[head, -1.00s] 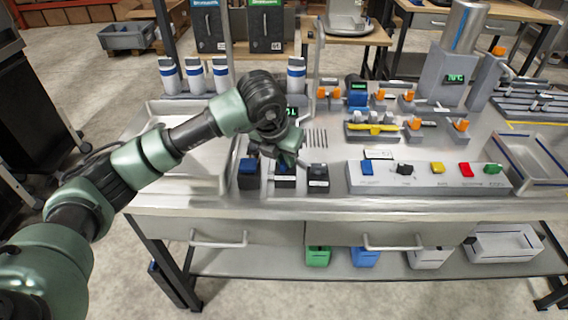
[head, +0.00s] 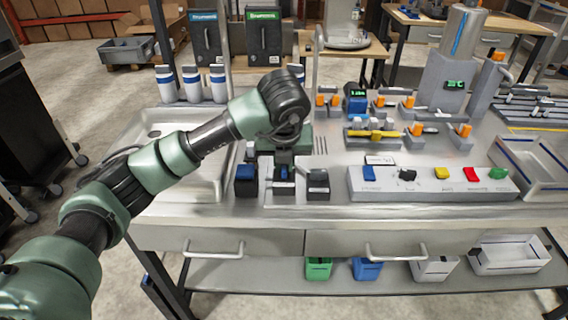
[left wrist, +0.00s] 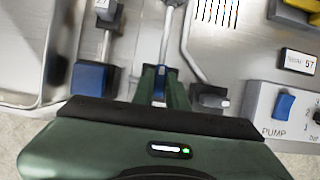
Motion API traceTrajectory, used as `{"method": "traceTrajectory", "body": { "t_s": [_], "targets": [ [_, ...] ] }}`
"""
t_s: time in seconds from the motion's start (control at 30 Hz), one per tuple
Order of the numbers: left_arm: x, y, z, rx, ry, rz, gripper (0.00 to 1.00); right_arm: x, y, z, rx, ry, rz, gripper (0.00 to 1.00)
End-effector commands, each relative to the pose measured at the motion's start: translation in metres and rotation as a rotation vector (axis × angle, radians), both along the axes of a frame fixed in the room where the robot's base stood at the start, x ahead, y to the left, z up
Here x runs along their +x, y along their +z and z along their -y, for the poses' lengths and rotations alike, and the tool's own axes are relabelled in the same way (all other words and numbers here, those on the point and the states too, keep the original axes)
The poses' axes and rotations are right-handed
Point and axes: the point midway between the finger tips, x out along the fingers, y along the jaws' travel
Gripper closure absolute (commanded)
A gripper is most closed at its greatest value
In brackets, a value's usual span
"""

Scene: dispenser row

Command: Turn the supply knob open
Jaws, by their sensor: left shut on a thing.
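Three small blocks stand at the bench's front edge: a left one with a blue top (head: 246,176), a dark middle one (head: 283,188) and a right one (head: 318,184). My left gripper (head: 284,168) points down over the middle block. In the left wrist view its fingers (left wrist: 161,88) are shut on a small blue knob (left wrist: 158,92) in line with a metal rod. Whether this is the supply knob cannot be read. The knob is partly hidden by the fingers and its exact turn is unclear. My right gripper is not in view.
A grey panel with coloured switches (head: 425,186) lies right of the blocks. White bottles with blue bands (head: 192,85) stand behind a steel sink (head: 165,119). Several orange-handled valves (head: 415,129) and a blue unit (head: 357,104) stand farther back.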

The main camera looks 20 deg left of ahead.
Motion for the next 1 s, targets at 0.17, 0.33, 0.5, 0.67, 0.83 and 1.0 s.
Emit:
{"method": "traceTrajectory", "body": {
  "t_s": [0.17, 0.33, 0.5, 0.67, 0.83, 1.0],
  "targets": [
    [0.001, 0.001, -0.001, 0.0, 0.005, 0.003, 1.0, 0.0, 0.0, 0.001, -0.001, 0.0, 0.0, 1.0],
    [0.001, 0.001, -0.001, 0.0, 0.004, 0.003, 0.65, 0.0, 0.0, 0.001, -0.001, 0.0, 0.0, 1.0],
    [0.0, 0.001, -0.001, 0.0, 0.003, 0.002, 0.65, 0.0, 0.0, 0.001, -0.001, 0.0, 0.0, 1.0],
    [0.0, 0.002, 0.0, 0.0, 0.002, 0.001, 0.65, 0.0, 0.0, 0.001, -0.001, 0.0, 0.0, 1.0],
    [-0.006, 0.018, 0.002, -0.001, 0.0, 0.005, 0.65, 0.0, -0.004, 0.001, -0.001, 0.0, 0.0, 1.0],
    [-0.017, 0.047, 0.006, -0.002, 0.0, 0.006, 0.65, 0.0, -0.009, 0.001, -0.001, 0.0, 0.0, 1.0]
  ]
}}
